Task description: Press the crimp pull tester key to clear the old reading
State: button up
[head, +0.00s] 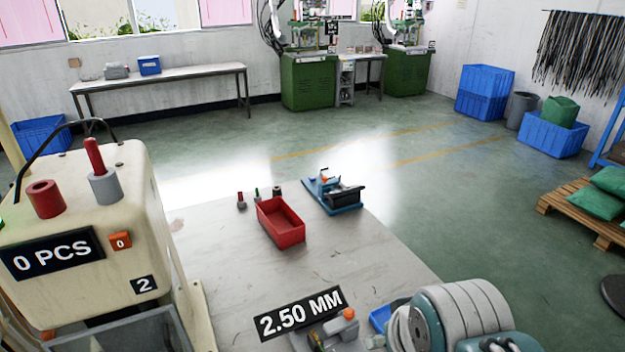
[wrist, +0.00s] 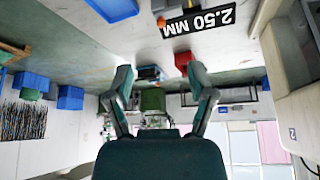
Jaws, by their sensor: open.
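No device in view is labelled as a crimp pull tester, so I cannot tell which one it is. A black display reading 2.50 MM (head: 300,312) stands at the table's near edge, with an orange key (head: 348,313) beside it. A blue bench device (head: 338,196) with an orange part sits on the table's far right. The wrist view, upside down, also shows the 2.50 MM display (wrist: 198,20) at the top. My gripper (wrist: 160,69) is open and empty, its two fingers apart and touching nothing. The head view does not show its fingertips.
A cream machine (head: 85,190) with a 0 PCS display and an orange 0 key (head: 120,241) stands at left. A red bin (head: 280,222) and small coloured pieces (head: 257,195) stand mid-table. A blue tray (head: 382,317) partly shows by my arm.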

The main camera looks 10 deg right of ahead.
grip_shut()
dwell(1.1)
